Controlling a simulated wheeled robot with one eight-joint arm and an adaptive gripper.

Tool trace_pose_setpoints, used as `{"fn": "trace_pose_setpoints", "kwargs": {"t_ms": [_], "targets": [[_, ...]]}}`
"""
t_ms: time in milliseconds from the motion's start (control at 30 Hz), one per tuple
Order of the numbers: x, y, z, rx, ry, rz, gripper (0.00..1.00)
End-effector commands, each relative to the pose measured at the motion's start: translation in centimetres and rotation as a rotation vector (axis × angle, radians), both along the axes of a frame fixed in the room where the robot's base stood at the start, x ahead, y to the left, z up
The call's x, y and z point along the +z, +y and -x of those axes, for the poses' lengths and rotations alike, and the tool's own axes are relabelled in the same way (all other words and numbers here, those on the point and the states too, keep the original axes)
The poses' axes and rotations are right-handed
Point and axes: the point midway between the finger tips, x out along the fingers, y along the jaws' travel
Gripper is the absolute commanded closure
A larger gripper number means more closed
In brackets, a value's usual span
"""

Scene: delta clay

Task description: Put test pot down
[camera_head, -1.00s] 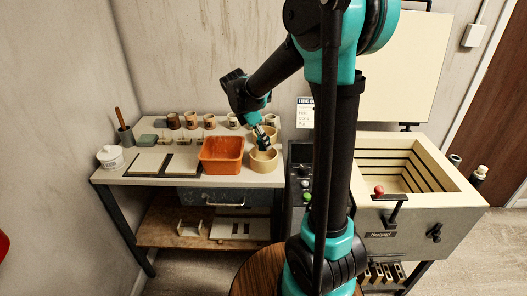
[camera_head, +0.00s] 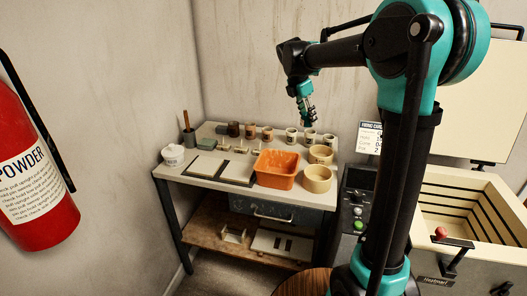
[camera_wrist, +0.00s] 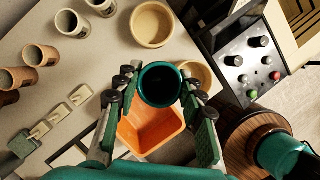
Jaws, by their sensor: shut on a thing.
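My gripper (camera_wrist: 160,92) is shut on a small round pot (camera_wrist: 160,86) with a teal rim and a dark inside, which I take for the test pot. Its mouth faces the wrist camera and the fingers press on its two sides. In the head view my gripper (camera_head: 306,112) hangs above the back right of the worktable (camera_head: 210,181). The pot is too small there to make out well. In the wrist view the pot overlaps the orange bin and one cream bowl below. The gap between its base and the table is hidden.
An orange bin (camera_head: 276,170) and two cream round bowls, one farther back (camera_head: 320,154) and one nearer (camera_head: 317,180), stand at the table's right. Several small cups (camera_head: 291,136) line the back. The open kiln (camera_head: 468,215) and control box (camera_head: 357,210) stand to the right.

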Motion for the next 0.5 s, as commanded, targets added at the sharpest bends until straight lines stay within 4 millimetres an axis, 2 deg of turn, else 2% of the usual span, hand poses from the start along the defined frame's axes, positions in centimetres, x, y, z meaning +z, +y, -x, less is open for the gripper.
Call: {"fn": "trace_pose_setpoints", "kwargs": {"t_ms": [33, 200, 333, 500], "targets": [[-0.1, 1.2, -2.0, 0.065, -0.001, -0.002, 0.89], [-0.4, 4.4, -7.3, 0.271, -0.007, 0.003, 0.89], [-0.8, 6.2, -10.0, 0.381, -0.012, 0.010, 0.89], [-1.3, 7.3, -11.6, 0.448, -0.017, 0.016, 0.89]]}}
